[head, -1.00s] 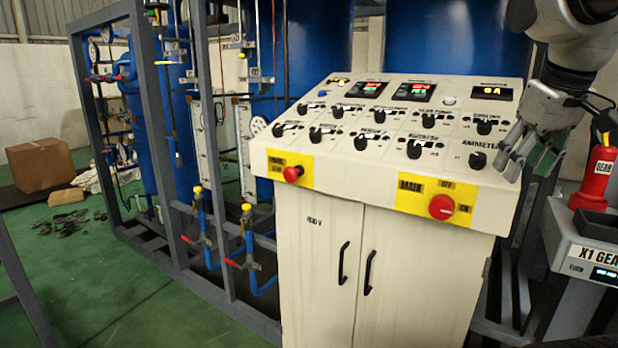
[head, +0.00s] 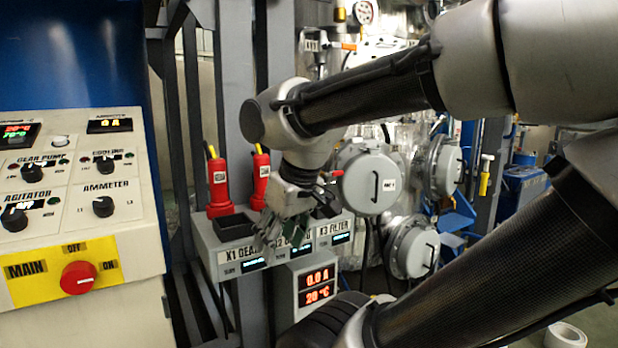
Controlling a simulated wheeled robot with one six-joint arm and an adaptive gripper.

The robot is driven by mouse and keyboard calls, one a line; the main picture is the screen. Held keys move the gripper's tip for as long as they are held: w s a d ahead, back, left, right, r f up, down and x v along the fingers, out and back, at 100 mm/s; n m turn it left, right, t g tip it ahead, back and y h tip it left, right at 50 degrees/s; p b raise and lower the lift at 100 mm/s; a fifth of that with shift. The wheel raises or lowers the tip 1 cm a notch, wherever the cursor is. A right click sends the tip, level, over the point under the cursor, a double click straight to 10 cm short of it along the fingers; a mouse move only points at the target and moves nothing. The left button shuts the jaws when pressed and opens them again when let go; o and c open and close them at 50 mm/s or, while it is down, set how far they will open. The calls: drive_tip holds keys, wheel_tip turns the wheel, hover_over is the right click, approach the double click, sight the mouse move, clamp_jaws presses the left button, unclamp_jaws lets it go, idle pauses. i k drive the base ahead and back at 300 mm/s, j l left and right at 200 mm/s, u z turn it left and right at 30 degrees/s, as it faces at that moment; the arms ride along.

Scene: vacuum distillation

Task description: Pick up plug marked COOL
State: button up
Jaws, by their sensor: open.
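Two red plugs with yellow tops stand on a grey socket box (head: 232,264). The left plug (head: 217,185) has a small white label that I cannot read clearly here. The second plug (head: 260,176) stands just right of it, and its label is too small to read, so I cannot tell if it is marked COOL. My gripper (head: 270,228) is open and points down in front of the box, below and right of the second plug. It hides part of the middle label and whatever stands behind it.
The box front reads X1 GEAR, a half-hidden X2 label and X3 FILTER. A display unit (head: 316,285) hangs below it. The control panel (head: 80,200) stands at left. A grey frame post (head: 235,80) rises behind the plugs; round metal covers (head: 370,183) are at right.

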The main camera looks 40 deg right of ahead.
sight(261, 164)
drive_tip(key=z, duration=0.7)
drive_tip(key=i+l+u, duration=0.1)
drive_tip(key=l+u, duration=0.15)
drive_tip(key=l, duration=0.2)
drive_tip(key=i, duration=0.05)
